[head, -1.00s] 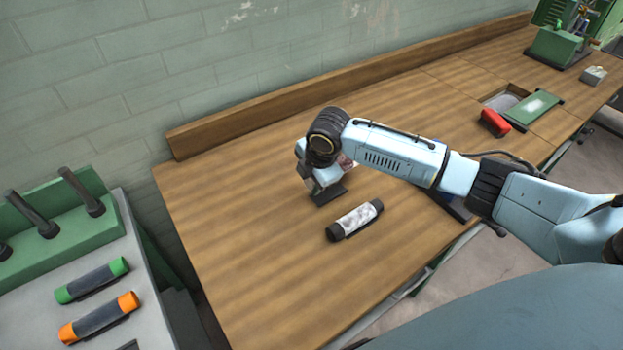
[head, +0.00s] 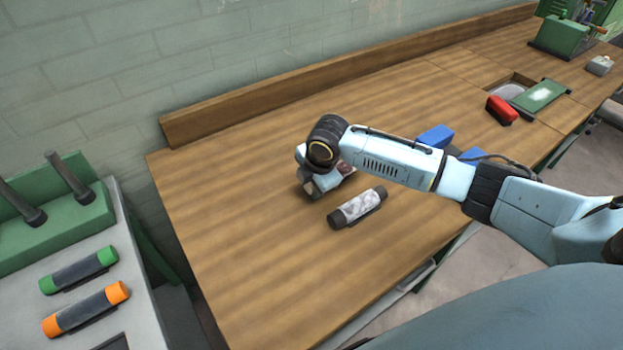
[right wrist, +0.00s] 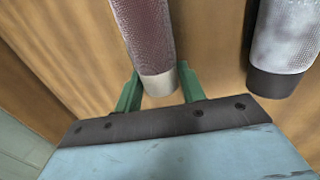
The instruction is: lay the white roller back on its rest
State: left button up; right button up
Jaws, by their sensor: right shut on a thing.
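My right gripper (right wrist: 160,90) has its green fingers on either side of the white roller (right wrist: 158,85), which has a white end and a maroon sleeve. In the head view the right gripper (head: 312,188) is over the wooden bench, and only a bit of the maroon sleeve (head: 345,168) shows past it. How high the roller is held I cannot tell. A second roller, with a pale grey-white sleeve and black ends (head: 357,208), lies beside it on the bench. It also shows in the right wrist view (right wrist: 285,45). My left gripper is out of view.
A grey-topped stand (head: 140,300) at the left bears a green-ended roller (head: 78,270), an orange-ended roller (head: 85,310) and a dark patch (head: 112,342) at the picture's edge. Blue boxes (head: 435,136) and a red object (head: 502,111) are farther right. The bench's left part is clear.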

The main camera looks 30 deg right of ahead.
jog(key=shift+f, duration=0.3)
jog(key=o, duration=1.1)
jog(key=shift+o, duration=0.3)
jog(key=shift+s+f, duration=0.1)
jog(key=shift+f, duration=0.1)
jog(key=shift+s+f, duration=0.1)
jog(key=p+v, duration=0.1)
jog(key=v, duration=1.3)
jog(key=shift+w, duration=0.4)
